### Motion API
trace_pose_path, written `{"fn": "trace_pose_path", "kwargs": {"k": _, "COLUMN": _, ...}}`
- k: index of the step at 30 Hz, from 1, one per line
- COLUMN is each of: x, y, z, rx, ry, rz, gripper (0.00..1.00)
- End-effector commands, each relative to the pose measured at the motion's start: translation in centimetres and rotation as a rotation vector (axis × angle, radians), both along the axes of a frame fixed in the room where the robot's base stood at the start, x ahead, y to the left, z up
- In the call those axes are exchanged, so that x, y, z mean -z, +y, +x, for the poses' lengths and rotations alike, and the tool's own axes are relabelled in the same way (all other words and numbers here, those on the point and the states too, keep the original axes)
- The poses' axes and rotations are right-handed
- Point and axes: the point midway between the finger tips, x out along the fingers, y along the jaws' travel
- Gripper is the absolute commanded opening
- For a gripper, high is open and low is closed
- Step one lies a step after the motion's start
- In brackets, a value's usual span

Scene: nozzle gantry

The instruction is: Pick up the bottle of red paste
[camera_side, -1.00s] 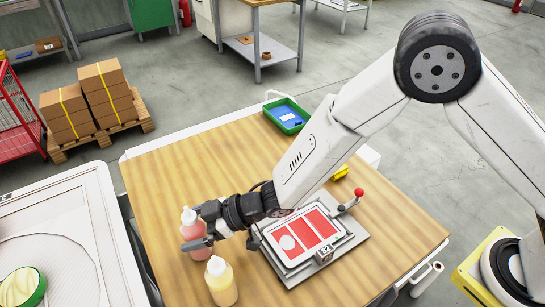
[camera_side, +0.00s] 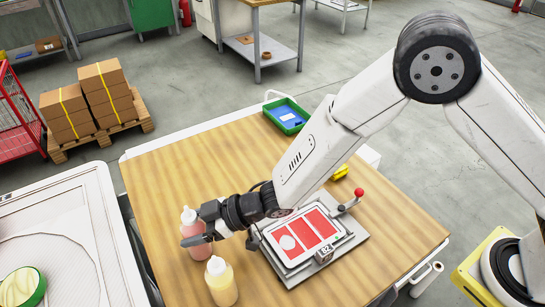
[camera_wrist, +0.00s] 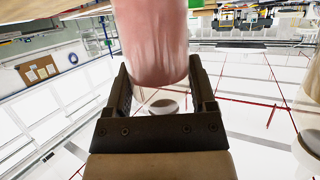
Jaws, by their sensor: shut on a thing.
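The bottle of red paste (camera_side: 198,250) stands upright near the front left of the wooden table in the side view, with a white cap on top. My gripper (camera_side: 195,236) reaches it from the right and is shut on it, one finger showing across its front. In the wrist view the pinkish bottle (camera_wrist: 152,40) sits between the two fingers of my gripper (camera_wrist: 160,85). Whether its base touches the table I cannot tell.
A bottle of yellow paste (camera_side: 221,284) stands close in front and to the right. A plate fixture (camera_side: 345,262) with red panels and a red-knobbed lever lies below my arm. A green tray with a blue inside (camera_side: 287,116) is at the back. The table's left middle is clear.

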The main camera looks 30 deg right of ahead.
Motion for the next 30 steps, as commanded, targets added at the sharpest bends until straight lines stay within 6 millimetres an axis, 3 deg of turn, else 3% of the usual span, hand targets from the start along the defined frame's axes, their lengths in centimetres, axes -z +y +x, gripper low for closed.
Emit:
{"fn": "trace_pose_path", "kwargs": {"k": 8, "x": -0.9, "y": 0.1, "z": 0.1, "rx": 0.000, "ry": -0.002, "rz": 0.002, "gripper": 0.39}}
{"fn": "trace_pose_path", "kwargs": {"k": 16, "x": -3.5, "y": 0.0, "z": 0.0, "rx": -0.001, "ry": -0.003, "rz": 0.004, "gripper": 0.39}}
{"fn": "trace_pose_path", "kwargs": {"k": 30, "x": -8.8, "y": -2.8, "z": -3.7, "rx": -0.003, "ry": -0.003, "rz": 0.004, "gripper": 0.39}}
